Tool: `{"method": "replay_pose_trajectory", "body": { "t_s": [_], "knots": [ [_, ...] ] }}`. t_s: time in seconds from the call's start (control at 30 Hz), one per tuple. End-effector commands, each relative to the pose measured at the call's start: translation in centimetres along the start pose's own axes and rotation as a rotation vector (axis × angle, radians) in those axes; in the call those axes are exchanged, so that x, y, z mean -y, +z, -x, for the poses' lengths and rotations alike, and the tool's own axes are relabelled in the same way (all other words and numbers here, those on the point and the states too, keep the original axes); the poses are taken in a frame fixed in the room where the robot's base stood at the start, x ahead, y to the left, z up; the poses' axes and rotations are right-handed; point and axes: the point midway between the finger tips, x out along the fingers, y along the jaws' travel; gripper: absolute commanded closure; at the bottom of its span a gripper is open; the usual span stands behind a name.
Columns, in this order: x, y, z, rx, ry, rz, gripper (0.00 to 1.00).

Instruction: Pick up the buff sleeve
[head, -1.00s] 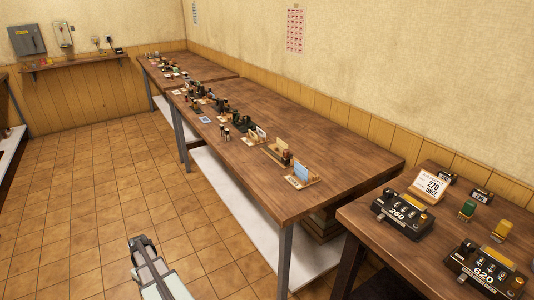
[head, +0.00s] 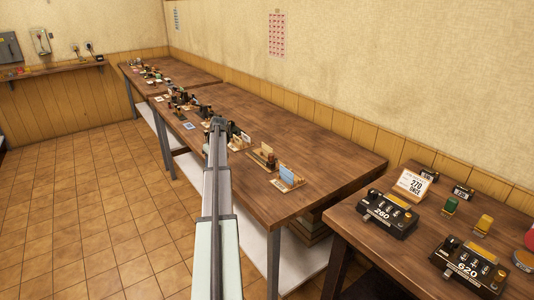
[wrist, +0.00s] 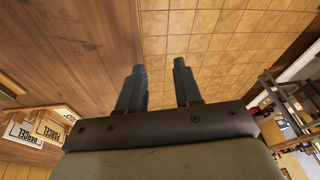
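I cannot make out a buff sleeve for certain. A small yellow piece (head: 484,223) and a green piece (head: 451,206) stand on the right bench behind two black devices; I cannot tell whether either is a sleeve. My gripper (head: 217,124) reaches out toward the left edge of the long table, away from these pieces. In the wrist view its two fingers (wrist: 158,68) are apart with nothing between them, and tiled floor shows beyond.
The black devices are marked 260 (head: 387,214) and 620 (head: 468,266). A white 270 card (head: 412,184) stands behind them. Small items and card holders (head: 287,178) line the long table's (head: 320,150) left edge. Its right part is bare. A gap separates the table from the right bench (head: 345,222).

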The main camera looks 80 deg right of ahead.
Motion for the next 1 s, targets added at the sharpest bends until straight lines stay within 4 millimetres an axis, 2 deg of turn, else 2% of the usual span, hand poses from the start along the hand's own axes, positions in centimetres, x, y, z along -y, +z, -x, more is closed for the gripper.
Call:
{"method": "replay_pose_trajectory", "body": {
  "t_s": [0.03,0.2,0.4,0.5,0.6,0.73,0.87,1.0],
  "knots": [
    [-3.0,0.3,2.4,-0.018,0.016,-0.017,0.66],
    [-10.8,3.1,9.4,-0.062,0.061,-0.067,0.66],
    [-17.9,7.3,16.5,-0.101,0.108,-0.121,0.66],
    [-20.1,8.9,18.9,-0.113,0.125,-0.14,0.66],
    [-21.5,10.1,20.5,-0.12,0.137,-0.151,0.66],
    [-22.2,10.7,21.2,-0.124,0.143,-0.157,0.66],
    [-22.4,10.7,20.6,-0.123,0.143,-0.157,0.66],
    [-22.6,10.5,18.8,-0.123,0.143,-0.157,0.66]
  ]
}}
